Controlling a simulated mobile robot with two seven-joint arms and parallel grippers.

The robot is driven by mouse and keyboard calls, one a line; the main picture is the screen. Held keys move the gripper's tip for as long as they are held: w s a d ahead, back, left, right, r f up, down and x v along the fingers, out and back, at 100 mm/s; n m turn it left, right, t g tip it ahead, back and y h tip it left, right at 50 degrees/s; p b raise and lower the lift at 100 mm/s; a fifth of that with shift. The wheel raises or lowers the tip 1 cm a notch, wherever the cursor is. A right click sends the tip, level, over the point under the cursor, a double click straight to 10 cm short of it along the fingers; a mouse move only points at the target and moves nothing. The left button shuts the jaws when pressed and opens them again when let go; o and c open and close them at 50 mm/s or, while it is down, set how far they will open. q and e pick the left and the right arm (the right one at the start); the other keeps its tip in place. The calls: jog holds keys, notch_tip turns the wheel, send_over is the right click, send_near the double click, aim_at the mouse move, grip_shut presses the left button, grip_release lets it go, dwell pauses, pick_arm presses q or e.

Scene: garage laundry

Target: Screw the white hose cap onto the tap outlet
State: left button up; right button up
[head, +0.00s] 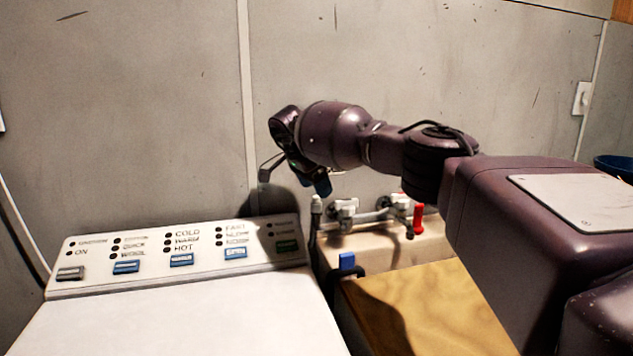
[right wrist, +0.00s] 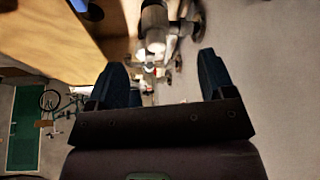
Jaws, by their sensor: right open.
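A small white cap (head: 316,203) tops a dark upright hose (head: 313,238) just right of the washer panel in the head view. White tap fittings (head: 345,210) sit beside it on a pipe along the wall; which opening is the outlet is hard to tell. My right gripper (head: 315,186) points down just above the white cap. In the right wrist view my right gripper (right wrist: 162,62) has its two dark blue fingers spread, with nothing held. A pale cylinder (right wrist: 153,25) with a white end shows ahead of the gap between them. My left gripper is out of view.
The washer's control panel (head: 180,250) and white top fill the lower left. A red-handled tap (head: 418,217) stands to the right. A blue clip-like piece (head: 347,262) sits by a wooden board (head: 430,310). The grey wall (head: 150,110) is close behind.

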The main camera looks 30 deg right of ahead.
jog(key=shift+s+r+n+t, duration=0.1)
jog(key=shift+r+n+t, duration=0.2)
jog(key=shift+n, duration=0.4)
jog(key=shift+f+n, duration=0.2)
jog(key=shift+n, duration=0.3)
jog(key=shift+n+t+p, duration=0.4)
jog(key=shift+n+t, duration=0.1)
jog(key=shift+n, duration=0.3)
jog(key=shift+r+n+t+y, duration=0.1)
jog(key=shift+n+t+y, duration=0.35)
jog(key=shift+n, duration=0.75)
jog(key=shift+f+n+t+p, duration=0.2)
jog(key=shift+n+t+p, duration=0.1)
jog(key=shift+n, duration=0.5)
jog(key=shift+n+t+y, duration=0.25)
jog(key=shift+n+y, duration=0.1)
jog(key=shift+n, duration=0.45)
jog(key=shift+n+y, duration=0.3)
jog(key=shift+n, duration=0.7)
jog(key=shift+n+t+y, duration=0.4)
jog(key=shift+n, duration=0.6)
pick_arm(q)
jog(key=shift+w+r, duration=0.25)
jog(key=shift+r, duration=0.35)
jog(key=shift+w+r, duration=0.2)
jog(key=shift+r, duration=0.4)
